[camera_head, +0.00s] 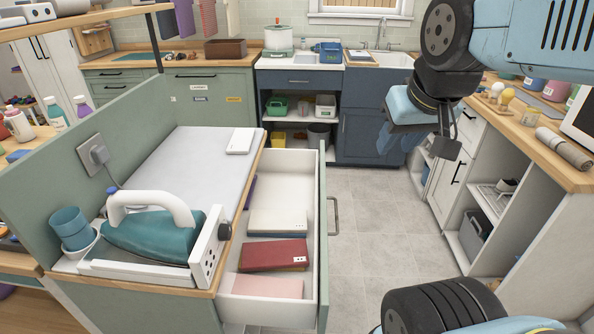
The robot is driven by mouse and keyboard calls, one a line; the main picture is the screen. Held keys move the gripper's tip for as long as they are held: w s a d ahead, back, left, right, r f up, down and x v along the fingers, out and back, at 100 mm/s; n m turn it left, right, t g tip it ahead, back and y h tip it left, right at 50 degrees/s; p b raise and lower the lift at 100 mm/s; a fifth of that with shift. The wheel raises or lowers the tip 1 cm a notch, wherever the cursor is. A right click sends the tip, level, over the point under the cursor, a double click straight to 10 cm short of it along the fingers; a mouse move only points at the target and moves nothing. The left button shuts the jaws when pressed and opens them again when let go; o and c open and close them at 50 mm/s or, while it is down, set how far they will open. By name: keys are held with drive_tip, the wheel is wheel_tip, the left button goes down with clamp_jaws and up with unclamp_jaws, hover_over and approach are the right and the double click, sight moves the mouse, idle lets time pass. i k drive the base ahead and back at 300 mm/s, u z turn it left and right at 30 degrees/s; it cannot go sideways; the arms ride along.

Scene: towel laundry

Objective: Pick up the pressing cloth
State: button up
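Several folded cloths are in view; none is plainly marked as the pressing cloth. A small white folded cloth (240,141) lies flat at the far end of the pale ironing surface (190,165). The open drawer (323,235) holds a cream folded cloth (278,222), a dark red one (273,254) and a pink one (267,287) in a row. My gripper (436,148) hangs in the air at the upper right, over the floor, well apart from the cloths. Its fingers are seen at an angle, so their opening is unclear.
Grey tiled floor (365,225) is clear between the drawer and the right counter.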

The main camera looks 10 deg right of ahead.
sight(240, 141)
drive_tip(key=u, duration=1.45)
drive_tip(key=k, duration=0.8)
drive_tip(key=z, duration=0.85)
drive_tip(key=i, duration=0.5)
